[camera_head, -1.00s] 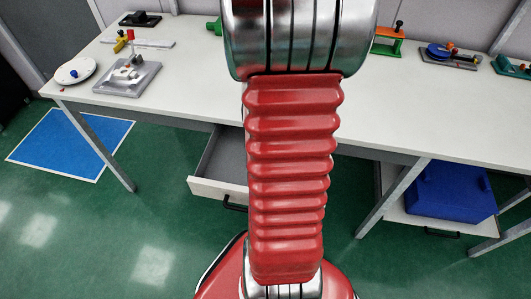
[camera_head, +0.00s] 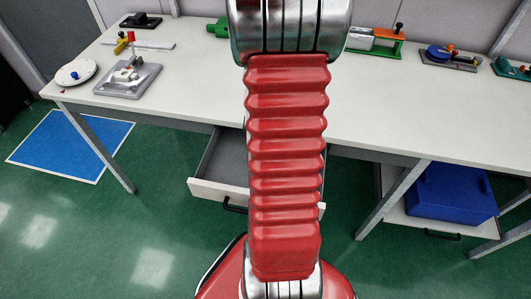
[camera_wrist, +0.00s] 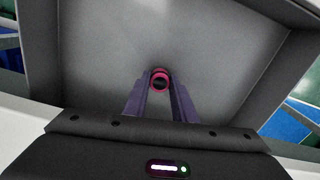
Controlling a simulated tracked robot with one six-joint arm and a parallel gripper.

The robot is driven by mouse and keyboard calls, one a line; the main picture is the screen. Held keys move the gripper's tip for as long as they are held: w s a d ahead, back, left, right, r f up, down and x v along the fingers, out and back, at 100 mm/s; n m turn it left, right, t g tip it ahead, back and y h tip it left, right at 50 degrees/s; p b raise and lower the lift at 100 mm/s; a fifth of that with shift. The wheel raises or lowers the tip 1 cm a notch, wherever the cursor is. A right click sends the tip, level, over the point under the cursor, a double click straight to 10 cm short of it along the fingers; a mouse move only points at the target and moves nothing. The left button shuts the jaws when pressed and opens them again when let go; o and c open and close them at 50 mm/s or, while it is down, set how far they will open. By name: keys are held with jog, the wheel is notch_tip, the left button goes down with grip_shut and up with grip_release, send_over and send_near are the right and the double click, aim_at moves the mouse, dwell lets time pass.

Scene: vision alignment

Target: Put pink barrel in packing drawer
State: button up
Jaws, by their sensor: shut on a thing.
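In the wrist view, my gripper (camera_wrist: 160,88) is shut on the pink barrel (camera_wrist: 160,71), a small pink ring with a dark centre at the fingertips. The grey inside of the open packing drawer (camera_wrist: 95,45) fills the view behind the barrel. I cannot tell whether the barrel touches the drawer floor. In the head view, the drawer (camera_head: 208,189) is pulled out under the table, partly hidden by my red arm. My gripper and the barrel are hidden there.
The white table (camera_head: 200,105) above the drawer carries a grey fixture (camera_head: 128,80), a white round plate (camera_head: 75,73) and an orange-and-green stand (camera_head: 375,42). A blue bin (camera_head: 450,190) sits on a lower shelf at right. Table legs flank the drawer.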

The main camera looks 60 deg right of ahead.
jog(key=shift+f, duration=0.1)
jog(key=o, duration=1)
jog(key=shift+o, duration=0.2)
notch_tip(320, 180, up, 12)
dwell(0.8)
